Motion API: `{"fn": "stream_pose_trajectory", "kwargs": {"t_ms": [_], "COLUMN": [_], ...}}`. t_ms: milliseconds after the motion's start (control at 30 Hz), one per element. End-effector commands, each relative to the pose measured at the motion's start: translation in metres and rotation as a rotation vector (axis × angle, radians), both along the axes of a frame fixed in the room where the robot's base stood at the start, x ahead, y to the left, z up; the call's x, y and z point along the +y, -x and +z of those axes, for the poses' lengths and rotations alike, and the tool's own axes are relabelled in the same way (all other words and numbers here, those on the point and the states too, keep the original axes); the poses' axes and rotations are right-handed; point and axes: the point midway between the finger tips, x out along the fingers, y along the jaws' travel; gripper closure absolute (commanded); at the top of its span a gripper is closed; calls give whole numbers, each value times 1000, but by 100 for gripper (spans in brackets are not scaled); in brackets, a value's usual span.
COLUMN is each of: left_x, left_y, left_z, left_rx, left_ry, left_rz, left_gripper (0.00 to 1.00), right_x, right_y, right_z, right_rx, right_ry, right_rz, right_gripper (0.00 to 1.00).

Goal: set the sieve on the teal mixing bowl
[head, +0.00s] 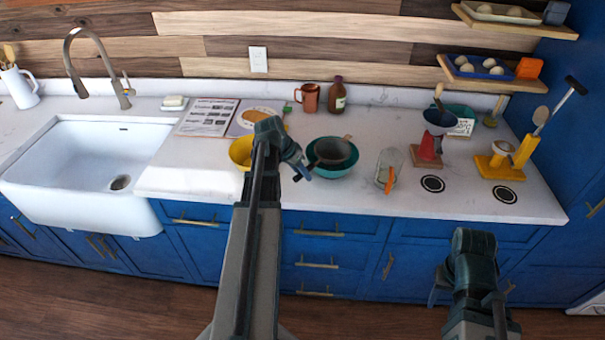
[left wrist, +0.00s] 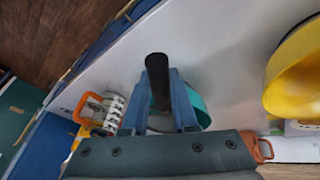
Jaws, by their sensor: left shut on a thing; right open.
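The dark grey sieve (head: 334,150) is over the teal mixing bowl (head: 336,173) on the counter, inside its outline in the head view. I cannot tell whether it rests on the rim. My left gripper (head: 302,172) is shut on the sieve's handle, at the bowl's left side. In the left wrist view the black handle (left wrist: 157,75) sits between the fingers (left wrist: 161,100), with part of the teal bowl (left wrist: 196,106) behind; the sieve's basket is mostly hidden there. My right gripper (head: 470,278) is open and empty, low in front of the cabinets.
A yellow bowl (head: 240,152) stands left of my left gripper, partly behind the arm. A glass jar (head: 392,160) with an orange part stands to the right. A brown mug (head: 309,97) and bottle (head: 337,95) are behind. The white sink (head: 85,160) lies left.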

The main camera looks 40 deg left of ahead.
Motion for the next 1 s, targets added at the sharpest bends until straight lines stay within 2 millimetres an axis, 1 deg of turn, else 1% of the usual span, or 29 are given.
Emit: {"fn": "stream_pose_trajectory", "kwargs": {"t_ms": [533,1000], "left_x": [0,0], "left_y": [0,0], "left_z": [-5,-5], "left_rx": [-1,0], "left_ry": [0,0], "left_rz": [0,0], "left_gripper": [100,100], "right_x": [0,0], "right_y": [0,0], "right_z": [-5,-5], "right_rx": [0,0], "right_ry": [0,0], "right_rz": [0,0], "right_gripper": [50,50]}}
